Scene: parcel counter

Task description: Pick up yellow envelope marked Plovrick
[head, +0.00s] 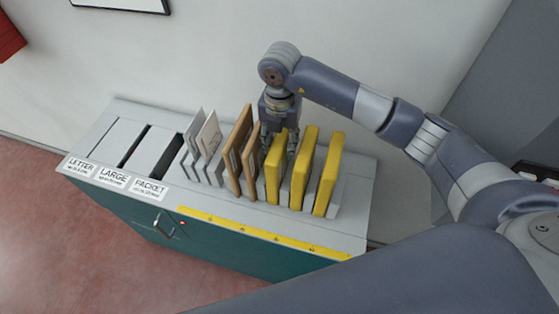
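Three yellow envelopes stand upright in a rack on the counter: a left one (275,175), a middle one (302,170) and a right one (327,178). No name can be read on any of them. My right gripper (279,138) points down at the top of the left yellow envelope. One finger shows on its left side, near the brown envelopes, and another shows between it and the middle one. I cannot tell whether the fingers touch or grip it. The envelope still stands in the rack. My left gripper is not in view.
Brown envelopes (239,150) and pale grey or white ones (208,145) stand left of the yellow ones. The counter (235,207) has slots labelled LETTER, LARGE and PACKET at its left end. A wall (200,65) rises close behind.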

